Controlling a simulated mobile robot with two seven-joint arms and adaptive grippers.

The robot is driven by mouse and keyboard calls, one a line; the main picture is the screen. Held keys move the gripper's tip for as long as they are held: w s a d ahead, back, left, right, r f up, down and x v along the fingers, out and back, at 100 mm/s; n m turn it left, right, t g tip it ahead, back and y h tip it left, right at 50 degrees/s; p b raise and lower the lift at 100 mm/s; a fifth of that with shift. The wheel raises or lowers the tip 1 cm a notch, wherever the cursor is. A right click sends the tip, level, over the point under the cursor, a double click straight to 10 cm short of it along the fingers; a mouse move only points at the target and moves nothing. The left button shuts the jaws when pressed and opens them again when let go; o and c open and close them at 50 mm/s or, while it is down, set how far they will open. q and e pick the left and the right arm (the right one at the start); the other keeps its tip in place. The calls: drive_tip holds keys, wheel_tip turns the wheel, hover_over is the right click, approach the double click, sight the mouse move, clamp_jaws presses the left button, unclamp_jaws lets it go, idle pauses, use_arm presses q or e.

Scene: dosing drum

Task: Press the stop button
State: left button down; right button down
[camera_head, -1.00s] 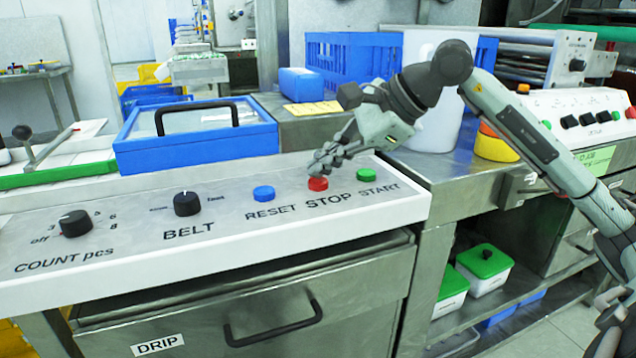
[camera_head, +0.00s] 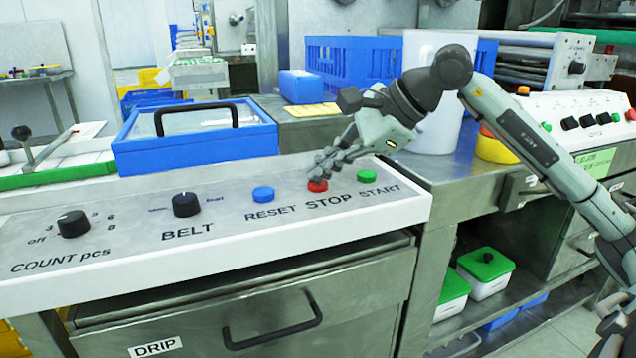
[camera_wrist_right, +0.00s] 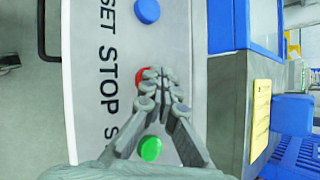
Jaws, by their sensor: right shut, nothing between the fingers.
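The red stop button (camera_head: 317,186) sits on the sloped white panel (camera_head: 110,237), above the printed word STOP. The blue reset button (camera_head: 263,194) is to its left and the green start button (camera_head: 366,176) to its right. My right gripper (camera_head: 318,172) is shut and empty, its fingertips right at the stop button and partly covering it. In the right wrist view the shut fingertips (camera_wrist_right: 160,75) overlap the red button (camera_wrist_right: 144,76). I cannot tell whether they touch it or whether it is pushed in. My left gripper is not in view.
The count knob (camera_head: 73,223) and belt knob (camera_head: 187,204) stand on the panel's left part. A blue-framed lidded box (camera_head: 195,140) lies behind the panel. A white container (camera_head: 440,125) and yellow round item (camera_head: 493,149) stand behind my right arm. A drawer (camera_head: 245,305) is below.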

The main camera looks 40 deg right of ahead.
sight(323, 184)
drive_tip(key=shift+f, duration=0.2)
drive_tip(key=shift+r, duration=0.1)
idle(0.4)
drive_tip(key=shift+r+p, duration=0.4)
drive_tip(key=shift+r, duration=0.4)
wheel_tip(323, 184, up, 5)
drive_tip(key=p, duration=0.4)
drive_tip(key=shift+r, duration=0.1)
idle(0.6)
